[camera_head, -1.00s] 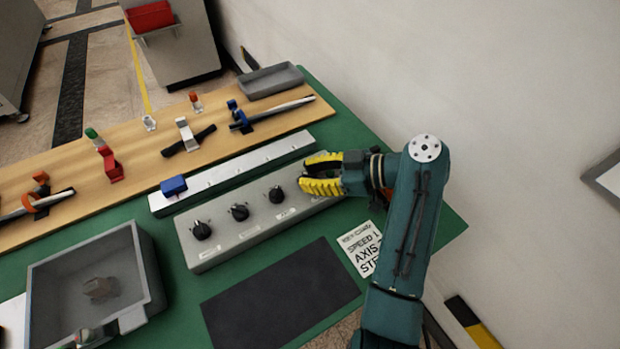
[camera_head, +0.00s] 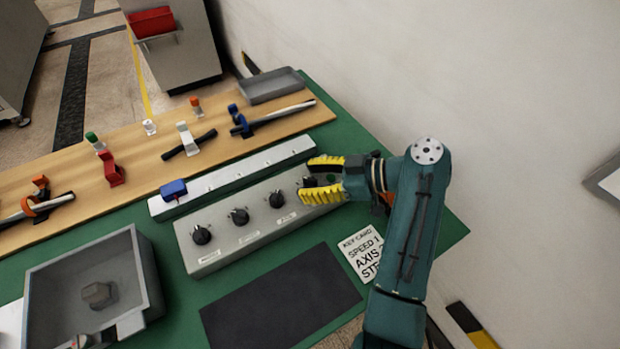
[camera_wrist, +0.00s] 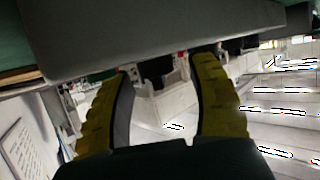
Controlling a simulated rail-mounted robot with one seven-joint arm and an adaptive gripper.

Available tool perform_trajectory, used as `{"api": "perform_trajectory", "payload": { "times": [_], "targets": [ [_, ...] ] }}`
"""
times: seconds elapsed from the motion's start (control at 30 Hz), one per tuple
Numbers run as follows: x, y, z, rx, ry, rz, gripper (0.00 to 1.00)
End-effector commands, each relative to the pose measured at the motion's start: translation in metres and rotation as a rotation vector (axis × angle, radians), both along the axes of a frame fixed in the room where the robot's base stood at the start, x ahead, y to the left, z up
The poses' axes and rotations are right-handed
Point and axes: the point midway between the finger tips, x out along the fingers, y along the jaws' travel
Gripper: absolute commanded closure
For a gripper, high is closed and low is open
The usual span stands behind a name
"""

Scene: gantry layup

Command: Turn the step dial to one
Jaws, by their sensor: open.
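A long grey control box (camera_head: 240,243) lies on the green table with a row of black dials: a left dial (camera_head: 201,234), a middle dial (camera_head: 239,215) and a third dial (camera_head: 277,198). Their labels are too small to read, so I cannot tell which is the step dial. My gripper (camera_head: 308,179) is at the box's right end, its yellow fingers open and apart. Whether a dial sits between them is hard to see there. In the wrist view, a dark knob (camera_wrist: 156,70) shows near and between the fingertips; contact cannot be told.
A pale rail with a blue slider (camera_head: 173,188) runs behind the box. A dark mat (camera_head: 280,298) and a grey bin (camera_head: 150,270) lie in front and left.

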Motion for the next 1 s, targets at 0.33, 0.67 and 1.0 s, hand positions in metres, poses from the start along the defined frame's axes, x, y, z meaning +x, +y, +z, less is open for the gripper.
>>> {"api": "perform_trajectory", "payload": {
  "times": [0.33,0.67,1.0],
  "targets": [
    [-0.015,-0.068,0.029,0.0,-0.001,-0.005,0.41],
    [-0.025,-0.106,0.044,0.0,0.001,-0.001,0.41],
    [-0.025,-0.106,0.045,-0.001,0.001,0.0,0.41]
  ]
}}
